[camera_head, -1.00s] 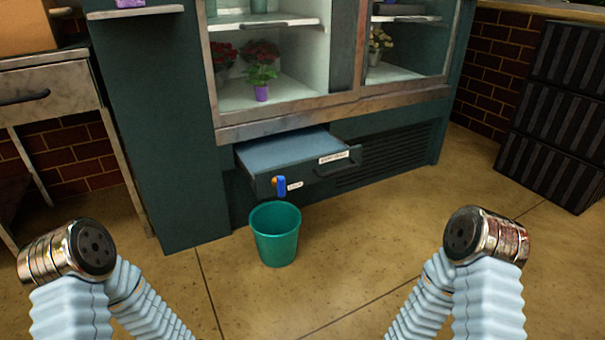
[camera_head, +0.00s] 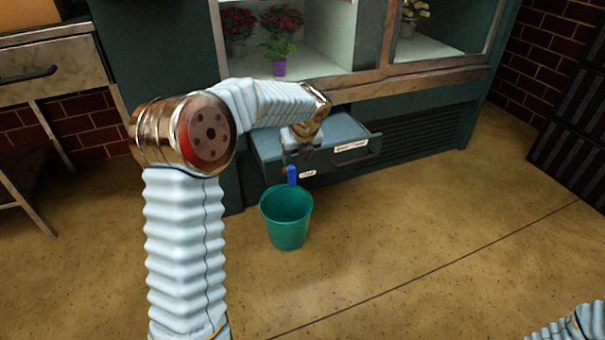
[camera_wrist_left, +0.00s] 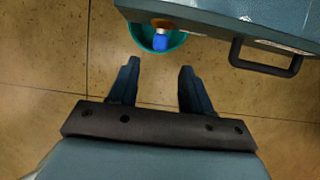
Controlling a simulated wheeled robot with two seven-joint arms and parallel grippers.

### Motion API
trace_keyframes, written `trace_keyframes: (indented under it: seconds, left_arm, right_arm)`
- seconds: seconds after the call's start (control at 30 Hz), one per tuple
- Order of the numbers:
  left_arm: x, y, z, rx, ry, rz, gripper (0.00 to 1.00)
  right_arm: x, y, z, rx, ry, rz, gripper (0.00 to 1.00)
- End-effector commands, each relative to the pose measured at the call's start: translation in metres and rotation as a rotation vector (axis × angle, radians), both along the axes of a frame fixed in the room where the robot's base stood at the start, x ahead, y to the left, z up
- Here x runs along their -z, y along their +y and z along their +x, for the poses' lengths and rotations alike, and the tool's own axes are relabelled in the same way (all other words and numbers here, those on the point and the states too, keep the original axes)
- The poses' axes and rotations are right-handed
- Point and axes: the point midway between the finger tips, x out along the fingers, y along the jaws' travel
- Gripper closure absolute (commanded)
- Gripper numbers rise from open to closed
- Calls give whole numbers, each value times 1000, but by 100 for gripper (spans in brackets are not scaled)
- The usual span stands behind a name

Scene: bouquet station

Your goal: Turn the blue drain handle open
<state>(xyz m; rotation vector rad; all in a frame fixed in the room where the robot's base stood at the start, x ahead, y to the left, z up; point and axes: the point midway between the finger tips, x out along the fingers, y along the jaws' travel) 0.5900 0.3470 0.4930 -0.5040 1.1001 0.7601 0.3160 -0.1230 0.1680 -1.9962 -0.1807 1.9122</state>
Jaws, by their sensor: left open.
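The blue drain handle (camera_head: 292,176) hangs at the front of the pulled-out drawer (camera_head: 347,131), below its left front corner. In the left wrist view the blue handle (camera_wrist_left: 160,42) shows with an orange-brown fitting (camera_wrist_left: 162,23) behind it. My left gripper (camera_head: 297,158) is over the drawer's front left, just above the handle in the picture. In the left wrist view its two dark fingers (camera_wrist_left: 157,80) are apart with nothing between them, and the handle is beyond the tips, not touched. My right gripper is out of view; only part of my right arm shows at the lower right.
A green bucket (camera_head: 287,226) stands on the floor below the handle; it also shows in the left wrist view (camera_wrist_left: 176,42). The drawer has a dark pull handle (camera_wrist_left: 265,62) to the right. A glass-fronted flower cabinet rises behind. The floor in front is clear.

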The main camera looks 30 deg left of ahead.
Motion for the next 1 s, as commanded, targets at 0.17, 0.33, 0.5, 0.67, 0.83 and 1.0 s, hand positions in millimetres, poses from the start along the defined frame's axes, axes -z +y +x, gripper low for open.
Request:
trace_keyframes:
  seconds: [0.17,0.33,0.5,0.67,0.83,1.0]
  left_arm:
    - [45,12,10,-2,3,-1,51]
    - [77,23,19,-2,2,-2,51]
    - [96,28,25,-1,0,-2,51]
    - [101,31,27,-1,-1,-3,51]
    - [101,31,27,-1,-1,-3,51]
    - [101,31,27,-1,-1,-3,68]
  right_arm:
    - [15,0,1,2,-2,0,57]
    - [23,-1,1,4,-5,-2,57]
    - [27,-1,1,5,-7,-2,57]
    - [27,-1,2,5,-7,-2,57]
    - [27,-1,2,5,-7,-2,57]
    - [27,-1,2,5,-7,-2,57]
